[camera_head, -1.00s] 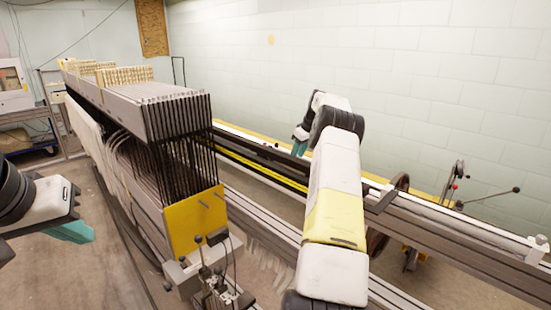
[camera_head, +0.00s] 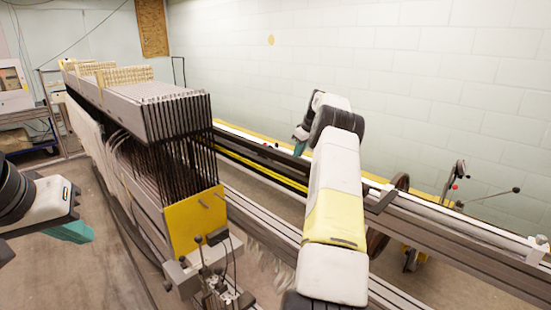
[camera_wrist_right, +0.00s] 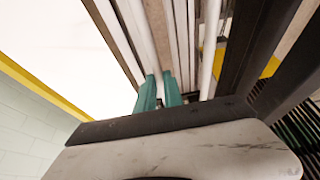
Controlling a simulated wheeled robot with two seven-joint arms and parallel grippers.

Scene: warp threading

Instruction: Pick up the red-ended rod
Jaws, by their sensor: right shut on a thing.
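My right gripper (camera_head: 299,148) reaches down at the long rail with the yellow edge, beyond my forearm. In the right wrist view its teal fingers (camera_wrist_right: 160,92) are close together, shut on a thin rod among the long rails. The rod's ends are not visible and no red shows at the fingers, so I cannot confirm its colour. My left gripper (camera_head: 70,232) hangs at the left edge, away from the machine; I cannot tell whether its fingers are apart.
The heddle frame stack (camera_head: 160,105) with a yellow end plate (camera_head: 195,222) stands left of my right arm. Metal rails (camera_head: 440,235) run to the lower right. A lever with a small red knob (camera_head: 467,176) stands at the right. A pale wall (camera_head: 420,80) is behind.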

